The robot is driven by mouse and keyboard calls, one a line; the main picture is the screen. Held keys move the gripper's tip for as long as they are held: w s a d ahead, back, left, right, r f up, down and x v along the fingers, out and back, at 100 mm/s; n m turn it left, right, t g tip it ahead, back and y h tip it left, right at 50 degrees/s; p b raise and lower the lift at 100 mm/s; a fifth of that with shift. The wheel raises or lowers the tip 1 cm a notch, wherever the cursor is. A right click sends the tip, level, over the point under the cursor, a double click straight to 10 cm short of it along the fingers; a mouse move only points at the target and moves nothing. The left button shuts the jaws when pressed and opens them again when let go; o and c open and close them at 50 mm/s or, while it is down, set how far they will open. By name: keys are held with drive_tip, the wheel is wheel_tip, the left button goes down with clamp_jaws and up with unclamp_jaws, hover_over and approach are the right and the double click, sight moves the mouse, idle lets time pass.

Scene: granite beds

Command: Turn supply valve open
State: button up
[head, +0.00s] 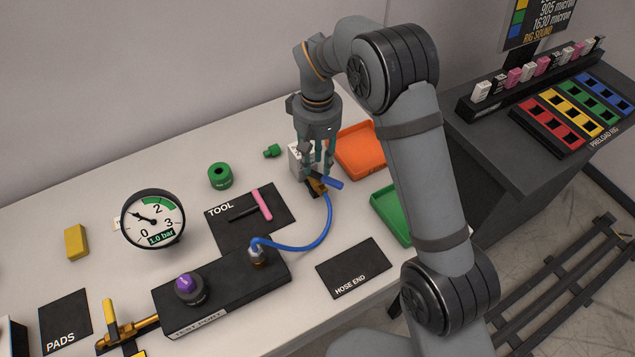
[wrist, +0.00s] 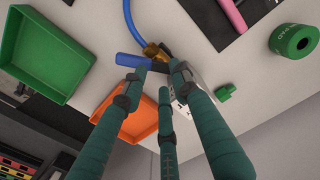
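A brass valve body (head: 316,187) with a blue lever (head: 333,183) sits at the near side of a white block (head: 296,158) on the bench. A blue hose (head: 329,217) runs from it to the black test port block. The brass body (wrist: 156,52) and blue lever (wrist: 131,62) also show in the wrist view. My gripper (head: 319,166) points down just over this valve. Its three teal fingers (wrist: 160,76) are spread, with the tips close to the valve and lever; I cannot tell whether they touch. The fingers partly hide the white block.
An orange tray (head: 360,152) and a green tray (head: 386,212) stand to the right. The test port block (head: 225,297) has a purple knob (head: 186,284) and a yellow-handled brass valve (head: 113,325). The gauge (head: 152,219) stands behind it. A tool mat (head: 240,222) lies left of my gripper.

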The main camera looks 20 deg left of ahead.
drive_tip(key=n, duration=0.1)
drive_tip(key=n+p, duration=0.1)
drive_tip(key=shift+r+n, duration=0.3)
drive_tip(key=n+p, duration=0.1)
drive_tip(key=n, duration=0.2)
drive_tip(key=shift+d+f+n, duration=0.1)
drive_tip(key=shift+f+n, duration=0.05)
drive_tip(key=shift+n, duration=0.15)
drive_tip(key=shift+f, duration=0.15)
drive_tip(key=shift+f+b, duration=0.85)
drive_tip(key=shift+f, duration=0.25)
drive_tip(key=shift+r, duration=0.15)
drive_tip(key=shift+c, duration=0.6)
drive_tip(key=c, duration=0.5)
clamp_jaws()
